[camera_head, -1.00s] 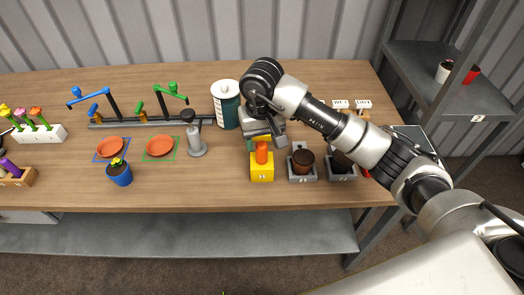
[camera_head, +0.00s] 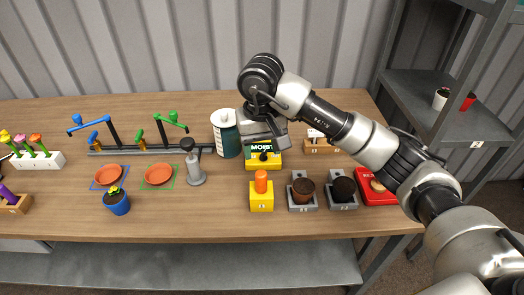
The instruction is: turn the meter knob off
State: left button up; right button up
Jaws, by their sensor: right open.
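The meter (camera_head: 250,164) is a yellow box with a dark green face lettered "MOIST", at the middle of the bench. My right gripper (camera_head: 266,142) hangs just above and behind the meter's face, pointing down. It is open, and nothing shows held in it. It covers the top part of the meter, and I cannot tell whether it touches it. My left gripper is out of view.
A yellow block with an orange top (camera_head: 261,190) stands in front of the meter. The front bench strip is clear.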

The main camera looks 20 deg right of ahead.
aim_at(263, 157)
jog(key=l+u, duration=0.75)
jog(key=k+l+u, duration=0.1)
jog(key=l+u, duration=0.25)
